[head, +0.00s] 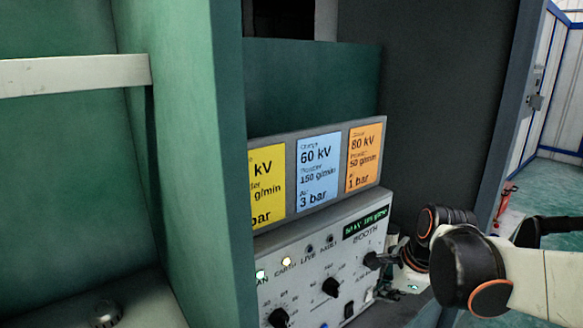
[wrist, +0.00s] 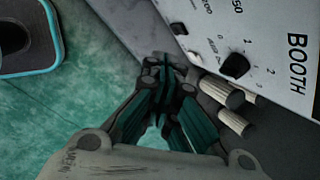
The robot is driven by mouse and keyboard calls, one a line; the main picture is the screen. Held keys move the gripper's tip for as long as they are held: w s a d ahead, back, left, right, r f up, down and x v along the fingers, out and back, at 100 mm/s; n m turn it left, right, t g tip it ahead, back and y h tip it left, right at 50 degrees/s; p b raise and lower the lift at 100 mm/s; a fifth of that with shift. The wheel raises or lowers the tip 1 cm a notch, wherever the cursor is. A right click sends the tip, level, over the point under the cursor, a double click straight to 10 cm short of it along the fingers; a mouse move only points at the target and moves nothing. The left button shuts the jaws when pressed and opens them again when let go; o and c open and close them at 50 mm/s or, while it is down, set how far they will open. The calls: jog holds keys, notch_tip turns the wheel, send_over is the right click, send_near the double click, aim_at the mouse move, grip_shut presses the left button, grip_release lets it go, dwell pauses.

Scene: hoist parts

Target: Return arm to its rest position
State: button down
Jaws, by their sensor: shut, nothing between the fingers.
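My gripper (head: 394,257) is at the right end of the grey BOOTH control panel (head: 318,262) in the head view, with my arm coming in from the right. In the wrist view my gripper (wrist: 165,85) is shut and its fingers come together with nothing between them. A black knob (wrist: 235,65) on the panel is to the right of the fingertips there. In the head view the fingertips overlap the panel's right edge; I cannot tell whether they touch it.
Yellow (head: 266,188), blue (head: 320,172) and orange (head: 364,157) setting cards stand above the panel. A green cabinet wall (head: 185,150) is at left. Two pale ribbed cylinders (wrist: 222,93) lie close right of the fingers. Open green floor (wrist: 75,110) is at left in the wrist view.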

jog(key=s+a+r+n+t+h, duration=0.1)
jog(key=s+r+n+t, duration=0.1)
jog(key=s+n, duration=1.3)
jog(key=shift+a+r+n+t+h, duration=0.35)
jog(key=shift+r+n, duration=0.35)
jog(key=shift+n, duration=2)
jog(key=shift+d, duration=0.1)
